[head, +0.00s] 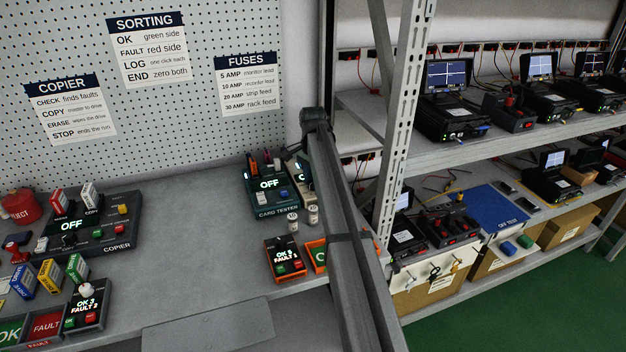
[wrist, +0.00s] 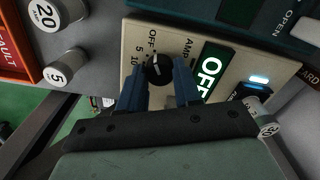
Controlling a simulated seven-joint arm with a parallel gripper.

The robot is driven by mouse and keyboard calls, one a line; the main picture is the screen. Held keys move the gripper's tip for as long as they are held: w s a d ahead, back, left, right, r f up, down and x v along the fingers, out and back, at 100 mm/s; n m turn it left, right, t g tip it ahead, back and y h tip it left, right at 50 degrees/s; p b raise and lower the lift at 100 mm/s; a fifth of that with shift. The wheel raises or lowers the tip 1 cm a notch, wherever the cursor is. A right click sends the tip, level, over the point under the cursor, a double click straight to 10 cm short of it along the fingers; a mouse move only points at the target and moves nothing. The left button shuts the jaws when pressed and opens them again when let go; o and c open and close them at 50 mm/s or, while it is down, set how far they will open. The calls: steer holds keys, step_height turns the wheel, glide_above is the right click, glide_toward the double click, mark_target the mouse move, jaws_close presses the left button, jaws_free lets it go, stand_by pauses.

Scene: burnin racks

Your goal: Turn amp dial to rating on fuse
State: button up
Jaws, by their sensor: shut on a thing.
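The black amp dial (wrist: 158,70) sits on a cream panel (wrist: 137,28) marked AMP, with OFF, 5 and 10 visible around it. Its white pointer mark shows on top; I cannot tell exactly which marking it meets. My gripper (wrist: 159,82) has its two blue fingers shut on the dial's sides. The panel's display (wrist: 210,68) reads OFF. A fuse (wrist: 266,125) stands below a lit lamp at the panel's right; its number is unclear. Two loose fuses, marked 20 (wrist: 45,14) and 5 (wrist: 57,74), stand at left. In the head view my arm hides most of the panel.
The FUSES chart (head: 247,82) lists 5, 10, 20 and 30 amp. The card tester (head: 270,190) stands beside the panel. An orange-edged counter box (head: 288,262) stands in front. A shelf post (head: 405,110) rises right of my arm. The bench middle is clear.

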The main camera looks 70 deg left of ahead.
steer(key=c, duration=0.3)
steer(key=shift+n, duration=0.3)
steer(key=n, duration=1.1)
steer(key=shift+n, duration=0.3)
steer(key=n, duration=1.1)
steer(key=shift+n, duration=0.4)
